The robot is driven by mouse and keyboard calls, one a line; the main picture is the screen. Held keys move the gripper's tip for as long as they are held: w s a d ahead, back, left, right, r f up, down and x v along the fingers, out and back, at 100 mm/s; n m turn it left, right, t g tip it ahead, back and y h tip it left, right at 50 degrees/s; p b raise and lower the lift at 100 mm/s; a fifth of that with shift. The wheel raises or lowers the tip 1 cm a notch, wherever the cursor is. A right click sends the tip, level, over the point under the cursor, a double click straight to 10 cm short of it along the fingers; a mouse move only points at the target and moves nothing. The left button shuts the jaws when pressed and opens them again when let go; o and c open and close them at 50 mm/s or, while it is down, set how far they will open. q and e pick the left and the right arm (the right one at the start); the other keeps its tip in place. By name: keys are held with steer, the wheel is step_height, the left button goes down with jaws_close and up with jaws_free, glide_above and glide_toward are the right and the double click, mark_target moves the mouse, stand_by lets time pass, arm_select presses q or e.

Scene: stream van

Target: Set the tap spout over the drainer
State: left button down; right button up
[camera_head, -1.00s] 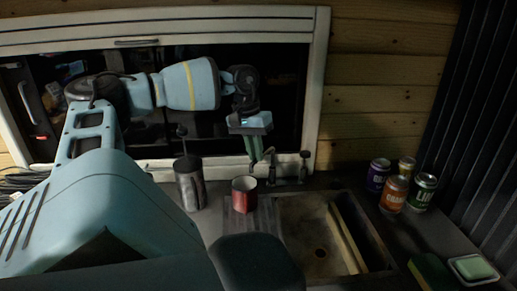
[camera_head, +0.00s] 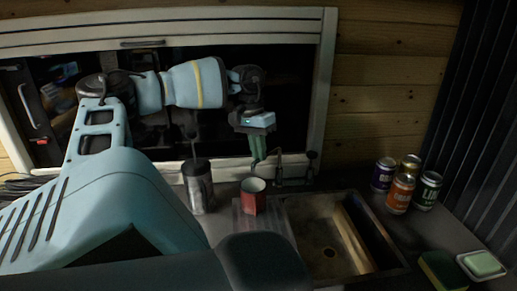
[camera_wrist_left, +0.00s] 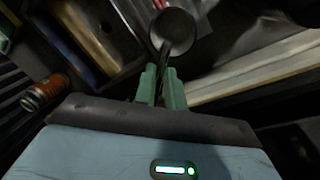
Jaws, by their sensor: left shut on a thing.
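My left gripper (camera_head: 258,157) hangs fingers-down behind the red mug (camera_head: 253,196), just left of the tap (camera_head: 292,181) at the back edge of the sink. Its green fingers are shut on a thin dark part, seemingly the tap spout, though the contact is small and dark in the head view. My right gripper is not in view.
The sink basin (camera_head: 322,243) lies right of the drainer. A dark metal canister (camera_head: 199,187) stands left of the mug. Several cans stand right of the sink, including an orange one (camera_head: 400,194). A soap dish (camera_head: 482,266) and sponge (camera_head: 440,270) are at front right.

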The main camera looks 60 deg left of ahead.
arm_select(q)
steer(key=c, duration=1.5)
jaws_free()
steer(key=shift+a, duration=0.1)
steer(key=shift+r, duration=0.1)
